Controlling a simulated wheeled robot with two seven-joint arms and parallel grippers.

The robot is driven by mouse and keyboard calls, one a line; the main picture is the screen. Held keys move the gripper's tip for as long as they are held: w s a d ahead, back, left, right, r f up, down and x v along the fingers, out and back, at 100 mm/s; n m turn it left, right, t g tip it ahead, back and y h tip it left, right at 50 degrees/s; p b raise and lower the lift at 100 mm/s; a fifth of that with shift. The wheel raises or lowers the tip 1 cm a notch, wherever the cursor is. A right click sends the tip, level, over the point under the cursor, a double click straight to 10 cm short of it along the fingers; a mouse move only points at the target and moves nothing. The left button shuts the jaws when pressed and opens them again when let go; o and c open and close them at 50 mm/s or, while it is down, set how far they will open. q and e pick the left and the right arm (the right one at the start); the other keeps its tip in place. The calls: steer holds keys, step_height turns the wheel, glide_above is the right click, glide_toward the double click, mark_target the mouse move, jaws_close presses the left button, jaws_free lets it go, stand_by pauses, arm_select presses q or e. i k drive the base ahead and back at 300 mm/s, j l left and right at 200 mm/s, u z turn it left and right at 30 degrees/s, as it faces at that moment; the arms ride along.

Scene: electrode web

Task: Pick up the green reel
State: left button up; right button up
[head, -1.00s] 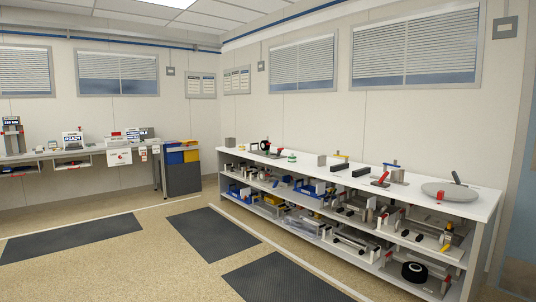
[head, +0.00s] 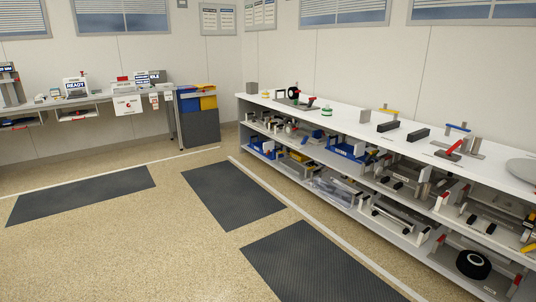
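A small white and green round item (head: 327,109), which looks like the green reel, stands on the white top of the long bench (head: 362,127) on the right. It is small and far off, so its details are unclear. Another small pale item with a yellowish-green tint (head: 265,95) stands further left on the same top. Neither of my grippers is in view.
Black blocks (head: 388,126), a red-handled tool (head: 453,148) and a black wheel-like part (head: 293,90) stand on the bench. Its lower shelves are crowded. Dark mats (head: 232,195) lie on open floor. A second bench (head: 95,101) and bins (head: 198,110) stand at the back left.

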mark_target(326, 112)
steer(key=i+j, duration=0.1)
steer(key=i, duration=2.9)
steer(key=i+l, duration=0.2)
steer(key=l, duration=0.15)
steer(key=i+l, duration=0.2)
steer(key=l, duration=0.2)
steer(key=i+l+u, duration=0.1)
steer(key=l, duration=0.25)
steer(key=i+l, duration=0.5)
steer(key=l, duration=0.25)
steer(key=i+j+u, duration=0.1)
steer(key=i+j, duration=0.05)
steer(key=j, duration=0.1)
